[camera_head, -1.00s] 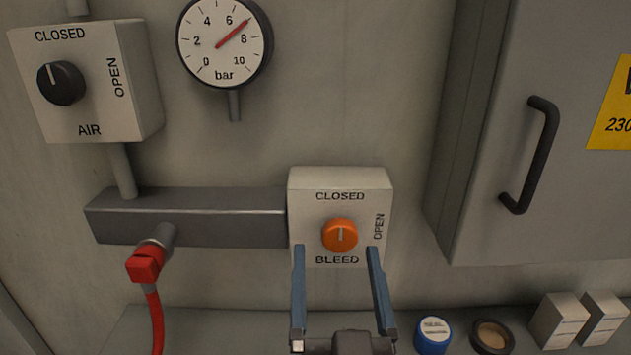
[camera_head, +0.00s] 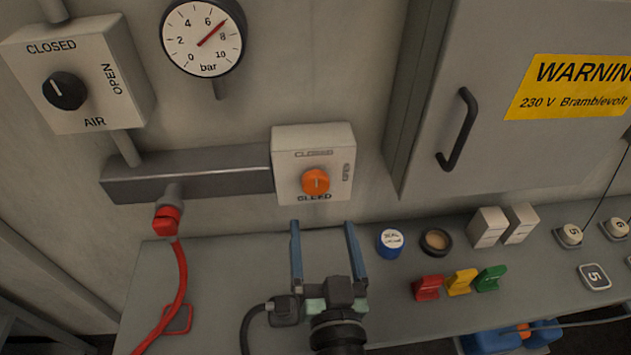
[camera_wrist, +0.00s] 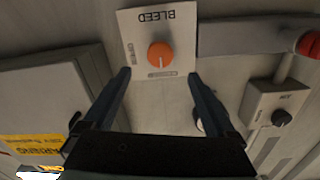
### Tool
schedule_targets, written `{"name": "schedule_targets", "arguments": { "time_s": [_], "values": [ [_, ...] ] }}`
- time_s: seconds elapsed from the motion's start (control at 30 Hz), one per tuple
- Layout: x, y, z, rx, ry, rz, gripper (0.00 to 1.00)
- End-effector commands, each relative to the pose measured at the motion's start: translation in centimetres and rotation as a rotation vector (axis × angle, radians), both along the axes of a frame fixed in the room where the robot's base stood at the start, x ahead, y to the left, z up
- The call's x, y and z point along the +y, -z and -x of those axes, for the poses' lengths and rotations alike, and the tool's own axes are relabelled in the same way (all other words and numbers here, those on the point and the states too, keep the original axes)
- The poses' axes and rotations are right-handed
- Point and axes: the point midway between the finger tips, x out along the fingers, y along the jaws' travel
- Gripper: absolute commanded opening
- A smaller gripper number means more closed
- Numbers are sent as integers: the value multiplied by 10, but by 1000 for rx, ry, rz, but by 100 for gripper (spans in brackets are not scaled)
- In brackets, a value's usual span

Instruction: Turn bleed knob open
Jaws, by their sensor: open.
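The orange bleed knob (camera_head: 315,181) is on the front of a pale box (camera_head: 285,165) marked CLOSED above, OPEN at the right and BLEED below. Its white pointer line stands upright, toward CLOSED. My gripper (camera_head: 323,224) is open and empty, with its two blue fingers pointing at the box from below in the head view. In the wrist view the box is upside down, and the knob (camera_wrist: 160,55) lies between the fingertips (camera_wrist: 159,73), a little beyond them. I see no contact with the knob.
The air knob (camera_head: 65,91) points toward CLOSED, and the gauge (camera_head: 203,38) reads about 7 bar. A red hose (camera_head: 180,280) hangs at the left. A blue cap (camera_head: 390,242), a round tin (camera_head: 436,241) and small boxes (camera_head: 488,227) stand on the shelf, right of my gripper.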

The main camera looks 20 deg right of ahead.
Motion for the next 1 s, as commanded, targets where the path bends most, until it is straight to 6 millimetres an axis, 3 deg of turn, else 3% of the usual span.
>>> {"name": "schedule_targets", "arguments": {
  "time_s": [0.3, 0.5, 0.97, 1.0],
  "values": [
    [-16, -3, -55, 0, 0, 1, 91],
    [-23, -2, -80, 0, -1, 1, 91],
    [-26, 0, -91, 1, 0, 1, 91],
    [-26, 0, -91, 1, 0, 1, 88]
  ]
}}
